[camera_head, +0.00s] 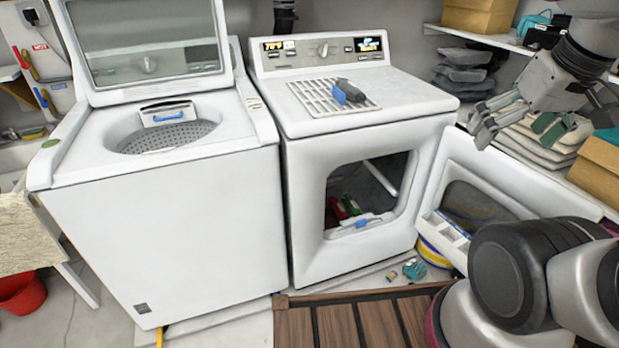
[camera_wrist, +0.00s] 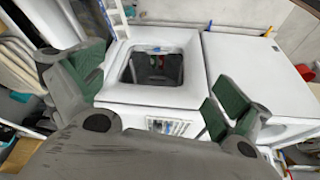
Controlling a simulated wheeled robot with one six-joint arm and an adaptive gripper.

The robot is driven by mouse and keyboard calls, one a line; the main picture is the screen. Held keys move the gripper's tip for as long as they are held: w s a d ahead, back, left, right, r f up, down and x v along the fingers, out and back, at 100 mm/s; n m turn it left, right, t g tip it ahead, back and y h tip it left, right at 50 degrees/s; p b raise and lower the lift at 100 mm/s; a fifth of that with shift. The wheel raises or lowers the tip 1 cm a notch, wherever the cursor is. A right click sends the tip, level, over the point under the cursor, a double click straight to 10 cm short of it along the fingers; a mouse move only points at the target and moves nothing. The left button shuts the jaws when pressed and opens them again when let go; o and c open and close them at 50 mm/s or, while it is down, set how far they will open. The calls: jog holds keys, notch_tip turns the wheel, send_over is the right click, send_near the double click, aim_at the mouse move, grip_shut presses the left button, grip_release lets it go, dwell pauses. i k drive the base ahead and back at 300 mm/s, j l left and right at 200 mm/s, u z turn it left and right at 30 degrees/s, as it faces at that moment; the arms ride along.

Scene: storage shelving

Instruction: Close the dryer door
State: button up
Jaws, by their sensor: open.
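The white dryer (camera_head: 365,130) stands right of the washer. Its front opening is exposed, with items visible inside. The dryer door (camera_head: 510,178) is wide open, swung out to the right, with its dark window facing the room. My gripper (camera_head: 515,125) is open and empty, above the door's upper edge in the head view; I cannot tell whether it touches the door. In the wrist view, my gripper (camera_wrist: 157,88) has its green-padded fingers spread apart. The dryer (camera_wrist: 195,45) and its opening show beyond them. My arm hides the door's lower right part.
The washer (camera_head: 180,220) has its lid raised. A blue-and-dark tool lies on the rack (camera_head: 332,97) atop the dryer. Shelves with folded cloths (camera_head: 540,140) and boxes (camera_head: 598,170) crowd the right side. A wooden mat (camera_head: 350,322) lies in front; small items sit near the door.

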aim_at(475, 190)
jog(key=l+z, duration=0.2)
jog(key=z, duration=0.2)
jog(key=i+l+z, duration=0.1)
jog(key=z, duration=0.25)
jog(key=l+z, duration=0.2)
jog(key=z, duration=0.2)
jog(key=i+z, duration=0.15)
jog(key=z, duration=0.25)
jog(key=i+l+u, duration=0.25)
jog(key=k+l, duration=0.05)
jog(key=l, duration=0.05)
